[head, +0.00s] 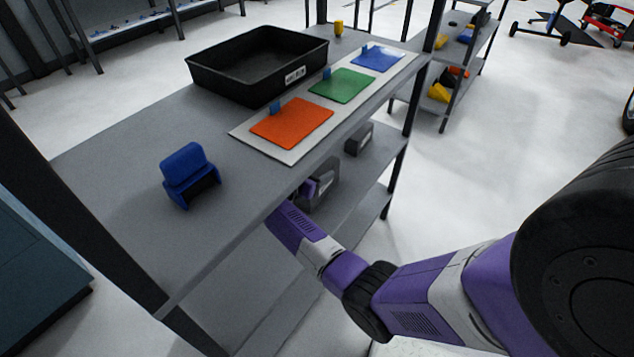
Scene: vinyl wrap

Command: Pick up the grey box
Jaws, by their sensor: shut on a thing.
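A grey box (327,184) is on the lower shelf level, just under the front edge of the upper shelf. My purple and white arm reaches in below that edge, and my gripper (311,188) is at the left side of this box, shut on it. The upper shelf hides part of the gripper and box, so the fingertips are not clear. I cannot tell whether the box is lifted off the lower shelf. A second, darker grey box (359,138) sits farther back on the lower shelf, apart from my gripper.
The upper shelf (110,165) overhangs my gripper. It carries a blue holder (190,175), a black tray (222,84) and a white board (247,137) with orange, green and blue sheets. A dark upright post (408,135) stands at the right. Open floor (480,180) lies right of the shelving.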

